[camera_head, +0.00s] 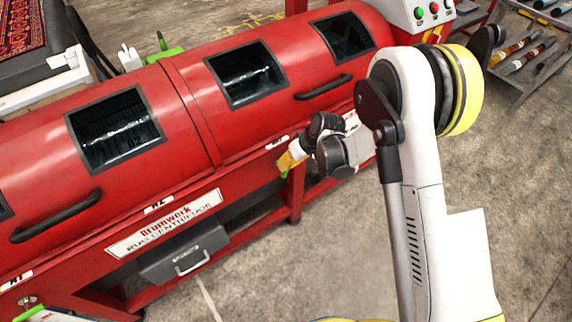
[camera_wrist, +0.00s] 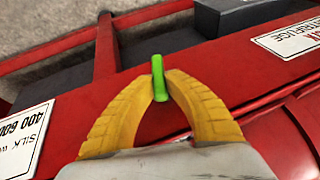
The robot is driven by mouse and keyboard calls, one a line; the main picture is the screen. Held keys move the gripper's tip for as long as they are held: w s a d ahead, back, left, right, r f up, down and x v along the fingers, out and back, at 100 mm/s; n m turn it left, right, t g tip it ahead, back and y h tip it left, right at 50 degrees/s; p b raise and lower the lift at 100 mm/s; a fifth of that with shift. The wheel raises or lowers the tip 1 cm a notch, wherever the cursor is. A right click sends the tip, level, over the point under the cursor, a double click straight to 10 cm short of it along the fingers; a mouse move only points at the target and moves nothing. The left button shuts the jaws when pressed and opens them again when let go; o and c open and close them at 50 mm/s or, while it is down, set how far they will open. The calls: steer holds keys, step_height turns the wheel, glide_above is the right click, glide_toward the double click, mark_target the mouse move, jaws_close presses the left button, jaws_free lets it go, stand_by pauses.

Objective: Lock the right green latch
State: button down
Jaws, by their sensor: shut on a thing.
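The right green latch (camera_wrist: 159,70) is a short bright green bar on the front rail of the red rug centrifuge (camera_head: 130,190). In the wrist view it stands between the tips of my two yellow fingers, which are shut on it from both sides. In the head view my gripper (camera_head: 288,161) is at the front rail, right of the nameplate, and only a bit of green (camera_head: 284,173) shows below the fingers. The fingers hide most of the latch there. I cannot tell whether the latch is locked.
Black handles (camera_head: 323,87) stick out from the red lids, one above my gripper. A grey drawer box (camera_head: 184,255) hangs under the rail. A control box with buttons (camera_head: 420,12) stands at the back right. Another green part (camera_head: 34,312) shows at the lower left. The floor in front is clear.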

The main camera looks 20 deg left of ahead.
steer(key=g, duration=0.1)
steer(key=y, duration=0.1)
steer(key=g+y, duration=0.1)
steer(key=shift+w+d+f+m+g, duration=0.2)
steer(key=shift+w+d+m+g, duration=0.1)
steer(key=shift+w+m, duration=0.1)
steer(key=g+y, duration=0.1)
steer(key=y, duration=0.1)
steer(key=m+g+y, duration=0.1)
steer(key=g, duration=0.1)
steer(key=shift+w+d+f+y, duration=0.1)
steer(key=shift+d+f+y, duration=0.05)
steer(key=shift+f+y, duration=0.25)
steer(key=shift+g, duration=0.3)
steer(key=c, duration=1.4)
jaws_free()
steer(key=shift+r, duration=0.1)
steer(key=v, duration=1.2)
